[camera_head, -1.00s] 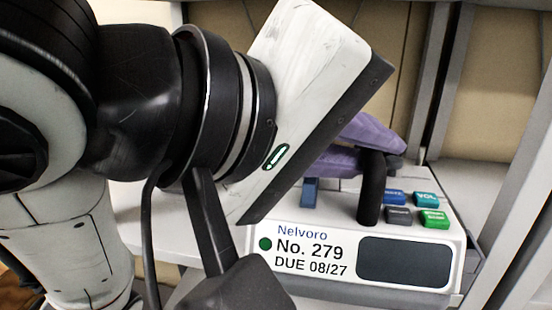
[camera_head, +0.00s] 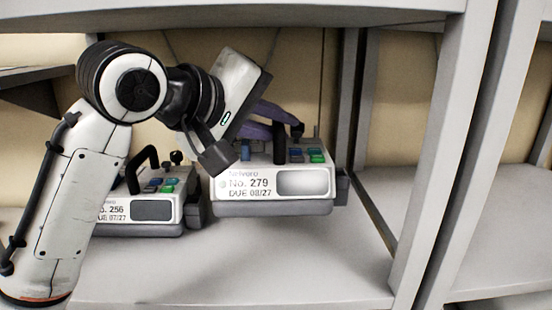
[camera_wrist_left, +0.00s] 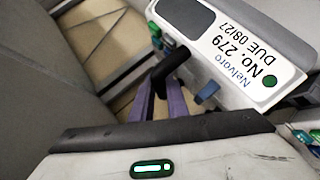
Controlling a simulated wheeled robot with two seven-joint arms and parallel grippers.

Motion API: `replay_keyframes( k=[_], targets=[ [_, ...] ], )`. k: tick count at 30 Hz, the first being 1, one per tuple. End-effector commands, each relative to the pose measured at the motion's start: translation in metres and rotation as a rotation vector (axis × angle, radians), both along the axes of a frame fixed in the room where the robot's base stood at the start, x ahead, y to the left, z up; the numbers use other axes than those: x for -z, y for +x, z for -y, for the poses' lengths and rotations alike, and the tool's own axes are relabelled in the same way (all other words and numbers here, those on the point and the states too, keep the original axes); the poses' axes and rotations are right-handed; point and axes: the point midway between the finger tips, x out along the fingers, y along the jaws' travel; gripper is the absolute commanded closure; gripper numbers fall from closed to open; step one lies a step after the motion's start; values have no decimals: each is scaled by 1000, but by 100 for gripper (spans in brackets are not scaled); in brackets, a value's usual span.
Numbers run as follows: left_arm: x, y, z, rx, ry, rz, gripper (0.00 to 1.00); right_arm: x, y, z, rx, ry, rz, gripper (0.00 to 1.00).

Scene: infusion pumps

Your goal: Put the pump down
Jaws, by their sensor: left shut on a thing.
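My left gripper (camera_head: 282,131) has purple fingers and is shut on the black handle of the white pump labelled No. 279 (camera_head: 260,186). The pump is upright, with its label and dark screen facing the head camera and coloured buttons on top. In the left wrist view the fingers (camera_wrist_left: 160,102) meet the handle, and the same pump (camera_wrist_left: 225,45) appears turned over. The pump is over the grey shelf (camera_head: 230,268); I cannot tell whether its base touches it. My right gripper is not in view.
A second pump, No. 256 (camera_head: 150,205), stands on the shelf close to the left, partly behind my left arm. A grey post (camera_head: 440,150) bounds the bay at right. The shelf front is clear. An upper shelf (camera_head: 250,14) runs overhead.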

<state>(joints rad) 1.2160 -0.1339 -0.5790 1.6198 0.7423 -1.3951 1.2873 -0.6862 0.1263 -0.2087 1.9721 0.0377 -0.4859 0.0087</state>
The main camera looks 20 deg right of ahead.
Motion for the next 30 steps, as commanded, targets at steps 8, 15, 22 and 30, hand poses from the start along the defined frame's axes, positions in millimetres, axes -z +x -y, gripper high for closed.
replay_keyframes(
  k=[8, 15, 22, 30],
  targets=[
    [4, 13, 4, 1, -6, 7, 100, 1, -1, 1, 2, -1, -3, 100],
    [22, 13, 4, 0, -7, 8, 100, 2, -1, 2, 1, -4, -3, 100],
    [32, 13, 4, -1, -7, 8, 100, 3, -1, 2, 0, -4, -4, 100],
    [63, 15, 4, -1, -7, 7, 100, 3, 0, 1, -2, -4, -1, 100]
  ],
)
